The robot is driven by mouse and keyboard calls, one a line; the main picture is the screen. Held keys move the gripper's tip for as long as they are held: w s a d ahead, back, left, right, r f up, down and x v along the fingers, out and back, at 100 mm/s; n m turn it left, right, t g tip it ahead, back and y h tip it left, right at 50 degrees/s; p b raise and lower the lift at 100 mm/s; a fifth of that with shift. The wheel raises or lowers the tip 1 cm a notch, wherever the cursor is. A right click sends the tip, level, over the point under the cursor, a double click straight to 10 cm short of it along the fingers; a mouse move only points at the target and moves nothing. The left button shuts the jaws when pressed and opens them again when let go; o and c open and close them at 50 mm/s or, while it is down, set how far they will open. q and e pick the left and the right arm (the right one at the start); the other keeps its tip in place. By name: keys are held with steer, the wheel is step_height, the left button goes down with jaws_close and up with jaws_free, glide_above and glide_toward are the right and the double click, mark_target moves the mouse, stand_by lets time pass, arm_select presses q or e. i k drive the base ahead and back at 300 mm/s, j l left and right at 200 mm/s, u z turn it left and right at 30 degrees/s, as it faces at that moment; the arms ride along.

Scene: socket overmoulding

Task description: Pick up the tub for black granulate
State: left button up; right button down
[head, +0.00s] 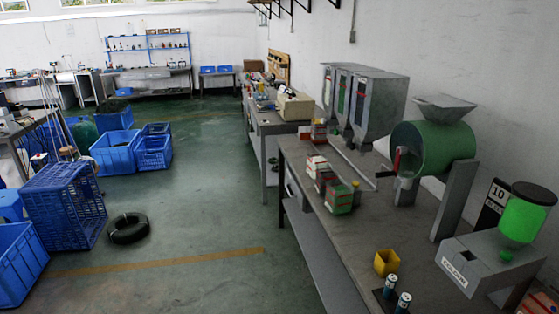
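No label in the head view marks a tub for black granulate, so I cannot tell which container it is. A small yellow open tub (387,262) stands upright on the grey workbench (352,228) at the lower right. Its contents cannot be made out. Several small red, white and green boxes (338,199) stand farther back on the same bench. Neither of my grippers is in view.
A grey dispenser (476,264) with a green vessel stands right of the tub. Two small cans (402,302) stand in front. A green drum machine (434,148) and grey hoppers (372,105) stand behind. Blue crates (62,205) and a black coil (128,228) lie left; the middle floor is clear.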

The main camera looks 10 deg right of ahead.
mark_target(327, 172)
steer(key=i+z, duration=0.15)
steer(key=i, duration=0.3)
steer(key=i+j+z, duration=0.15)
steer(key=i, duration=0.25)
steer(key=i+j+z, duration=0.1)
steer(key=i, duration=0.3)
steer(key=i+j+z, duration=0.15)
steer(key=i, duration=0.3)
